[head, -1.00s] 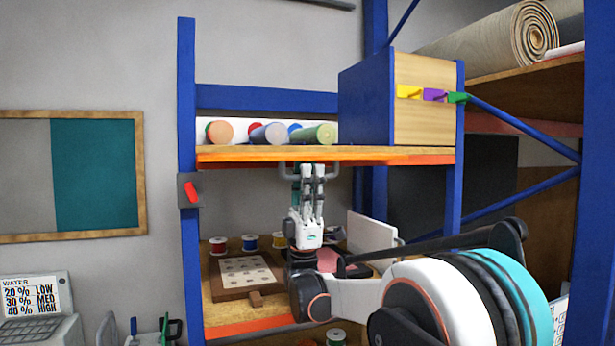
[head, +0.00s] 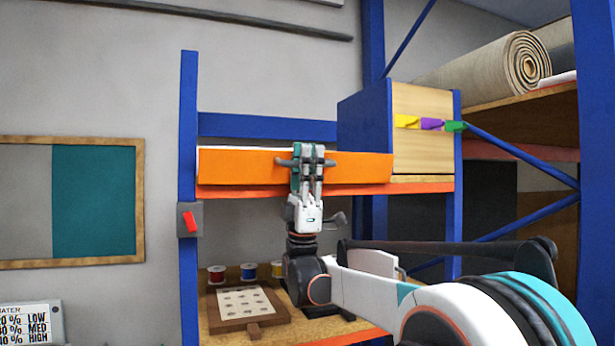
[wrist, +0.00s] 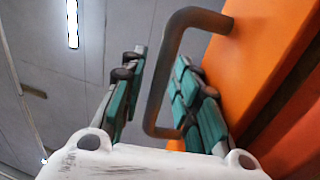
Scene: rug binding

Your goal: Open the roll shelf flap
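The orange roll shelf flap (head: 236,168) stands close to upright across the front of the upper shelf bay and hides the rolls behind it. It also fills the right side of the wrist view (wrist: 262,60). Its grey bar handle (head: 284,162) sits on its front face, and in the wrist view the handle (wrist: 163,75) runs between my fingers. My gripper (head: 312,160) points up in front of the flap. In the wrist view my gripper (wrist: 160,100) has its teal-padded fingers apart, one on each side of the handle, with gaps showing.
A blue and wood cabinet (head: 420,155) with coloured clips stands right of the flap. Blue posts (head: 188,120) frame the bay. A lower shelf holds thread spools (head: 248,271) and a wooden board (head: 240,325). A rolled rug (head: 490,70) lies at upper right.

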